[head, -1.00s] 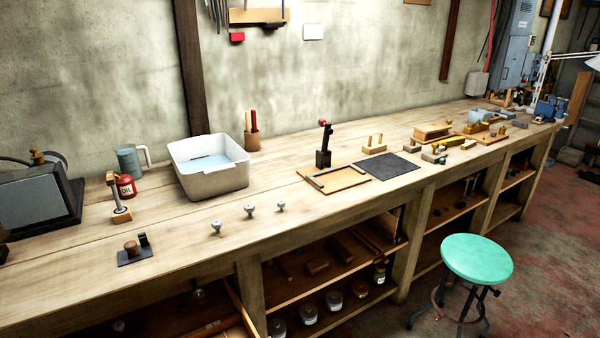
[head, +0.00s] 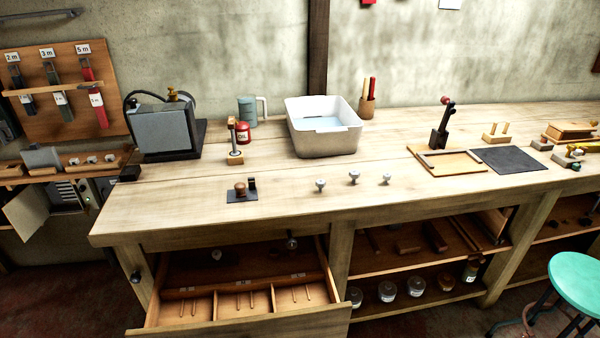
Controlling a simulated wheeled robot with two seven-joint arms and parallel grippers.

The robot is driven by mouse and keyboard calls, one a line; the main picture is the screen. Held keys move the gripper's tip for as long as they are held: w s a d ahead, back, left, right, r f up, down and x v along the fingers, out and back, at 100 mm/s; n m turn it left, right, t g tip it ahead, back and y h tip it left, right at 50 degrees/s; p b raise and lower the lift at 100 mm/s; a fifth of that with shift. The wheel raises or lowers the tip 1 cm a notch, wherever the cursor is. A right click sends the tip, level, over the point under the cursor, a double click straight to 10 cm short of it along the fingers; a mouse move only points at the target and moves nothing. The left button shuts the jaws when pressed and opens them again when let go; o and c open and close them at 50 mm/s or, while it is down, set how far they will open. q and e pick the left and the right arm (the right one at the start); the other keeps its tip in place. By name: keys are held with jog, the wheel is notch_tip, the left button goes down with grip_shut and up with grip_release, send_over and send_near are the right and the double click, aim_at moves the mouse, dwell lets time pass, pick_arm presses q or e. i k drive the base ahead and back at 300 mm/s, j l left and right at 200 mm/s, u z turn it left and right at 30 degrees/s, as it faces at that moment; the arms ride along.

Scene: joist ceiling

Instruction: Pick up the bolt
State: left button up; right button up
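No gripper of mine shows in the head view. I cannot tell for sure which thing is the bolt. Three small grey, round-headed pieces stand in a loose row near the front of the workbench: a left one (head: 320,185), a middle one (head: 354,177) and a right one (head: 386,179). They look like knobs or short bolts.
On the workbench (head: 430,200) stand a white basin (head: 325,143), a red oil can (head: 242,133), a grey machine (head: 160,130) and a dark plate with a brown knob (head: 240,195). Bare wood surrounds the grey pieces. The drawer juts out in front; a green stool (head: 580,280) stands at right.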

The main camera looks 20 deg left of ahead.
aim_at(320, 182)
jog(key=u, duration=1.2)
jog(key=i+l+z, duration=0.1)
jog(key=i+z, duration=0.4)
jog(key=z, duration=0.2)
jog(key=l+z, duration=0.2)
jog(key=l, duration=0.25)
jog(key=i+l+z, duration=0.15)
jog(key=l, duration=0.3)
jog(key=i+l+z, duration=0.2)
jog(key=l, duration=0.3)
jog(key=k, duration=0.1)
